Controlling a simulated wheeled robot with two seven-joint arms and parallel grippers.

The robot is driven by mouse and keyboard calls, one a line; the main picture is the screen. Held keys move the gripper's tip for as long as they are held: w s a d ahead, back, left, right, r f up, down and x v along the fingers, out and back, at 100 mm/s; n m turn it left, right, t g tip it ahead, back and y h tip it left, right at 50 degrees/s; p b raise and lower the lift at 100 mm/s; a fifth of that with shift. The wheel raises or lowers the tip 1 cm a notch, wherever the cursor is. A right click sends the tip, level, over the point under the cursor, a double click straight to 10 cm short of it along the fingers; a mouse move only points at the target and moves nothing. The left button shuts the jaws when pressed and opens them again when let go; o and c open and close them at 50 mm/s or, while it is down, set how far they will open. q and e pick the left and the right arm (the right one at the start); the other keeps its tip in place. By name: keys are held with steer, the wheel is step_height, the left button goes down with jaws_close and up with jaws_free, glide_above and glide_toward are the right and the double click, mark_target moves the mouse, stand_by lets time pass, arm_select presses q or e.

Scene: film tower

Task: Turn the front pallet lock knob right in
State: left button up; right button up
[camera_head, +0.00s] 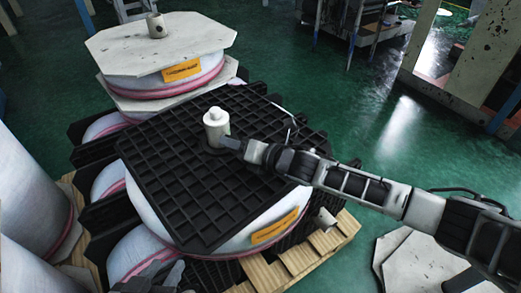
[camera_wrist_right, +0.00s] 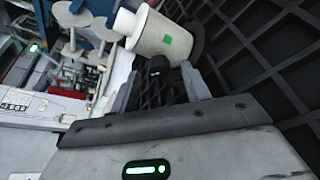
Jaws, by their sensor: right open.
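A pale cylindrical knob (camera_head: 215,123) with a narrower cap stands upright on the black grid plate (camera_head: 170,180) of the front stack. I take it to be the front pallet lock knob. My right gripper (camera_head: 230,143) is beside its lower right side.
A rear stack (camera_head: 165,50) has a pale top plate with a similar knob (camera_head: 157,25). Another pale cylinder (camera_head: 325,218) sits by the wooden pallet (camera_head: 300,255). Large white rolls (camera_head: 30,195) stand at left.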

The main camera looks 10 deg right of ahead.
steer(key=p+v, duration=0.1)
steer(key=v, duration=1.4)
